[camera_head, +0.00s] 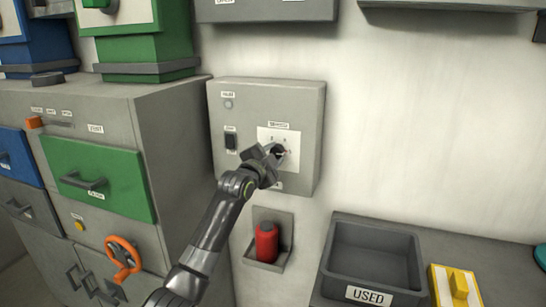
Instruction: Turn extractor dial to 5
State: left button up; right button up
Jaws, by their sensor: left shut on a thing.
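A grey control box (226,168) is mounted on the wall. A white dial plate (264,133) with small marks is on its right part. My left gripper (275,152) is at this plate, shut on the dial there. The fingers and wrist hide most of the dial, so its setting cannot be read. The small label above the dial is too small to read for certain. My right gripper is not in view.
A dark switch (231,141) and a round button (228,104) are left of the dial. A red cylinder (266,243) sits in a wall holder below. A grey bin marked USED (369,296) and a yellow block (459,284) are lower right. A cabinet with a green drawer (98,178) stands left.

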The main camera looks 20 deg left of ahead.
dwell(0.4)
pick_arm(q)
jog(key=o, duration=1)
jog(key=s+a, duration=0.1)
jog(key=s, duration=0.4)
jog(key=s+b, duration=0.1)
jog(key=s, duration=0.5)
jog(key=s+a+b, duration=0.1)
jog(key=s, duration=0.5)
jog(key=shift+s+a, duration=0.1)
jog(key=shift+a, duration=0.25)
